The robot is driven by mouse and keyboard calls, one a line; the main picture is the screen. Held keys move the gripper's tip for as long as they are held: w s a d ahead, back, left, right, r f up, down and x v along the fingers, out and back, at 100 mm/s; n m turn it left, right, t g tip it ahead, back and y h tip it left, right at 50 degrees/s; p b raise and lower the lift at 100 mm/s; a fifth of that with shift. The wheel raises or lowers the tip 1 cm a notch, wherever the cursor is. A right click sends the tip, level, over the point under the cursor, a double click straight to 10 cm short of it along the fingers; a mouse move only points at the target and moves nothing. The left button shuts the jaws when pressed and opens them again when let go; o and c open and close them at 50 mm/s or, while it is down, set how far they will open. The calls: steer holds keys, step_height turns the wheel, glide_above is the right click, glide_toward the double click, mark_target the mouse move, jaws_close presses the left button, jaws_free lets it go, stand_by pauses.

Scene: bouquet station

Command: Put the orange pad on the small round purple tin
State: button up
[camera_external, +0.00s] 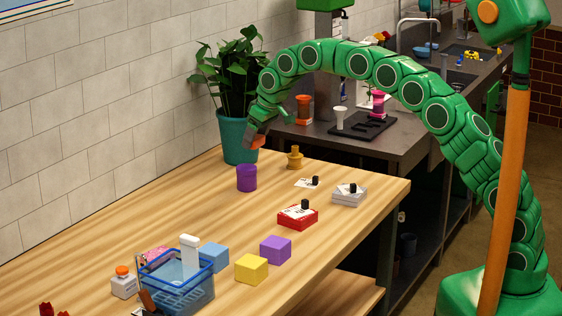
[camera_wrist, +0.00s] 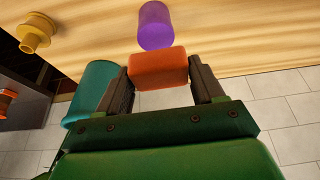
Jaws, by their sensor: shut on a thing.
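My gripper (camera_external: 252,138) is shut on the orange pad (camera_wrist: 158,69), which sits between its two fingers in the wrist view. In the external view a small part of the orange pad (camera_external: 258,142) shows under the fingers. The small round purple tin (camera_external: 247,178) stands upright on the wooden table. The pad is held in the air above the tin and a little to its right in the external view.
A teal plant pot (camera_external: 236,138) stands close behind my gripper. A yellow knobbed object (camera_external: 294,158) is to the tin's right. Purple (camera_external: 275,250) and yellow (camera_external: 251,269) blocks, a red box (camera_external: 297,218) and a blue basket (camera_external: 182,292) are nearer the front. Table around the tin is clear.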

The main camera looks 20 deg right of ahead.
mark_target(261, 137)
steer(key=shift+w+a+f, duration=0.3)
steer(key=shift+w+f, duration=0.1)
steer(key=shift+f, duration=0.2)
steer(key=shift+w+a+f, duration=0.35)
steer(key=shift+w+f, duration=0.05)
steer(key=shift+f, duration=0.15)
steer(key=shift+w+a+f, duration=0.3)
steer(key=shift+w+f, duration=0.1)
steer(key=shift+f, duration=0.2)
steer(key=shift+w+a+f, duration=0.1)
steer(key=shift+w+f, duration=0.05)
steer(key=shift+f, duration=1.6)
steer(key=shift+f, duration=0.1)
steer(key=o, duration=1)
steer(key=v, duration=1.2)
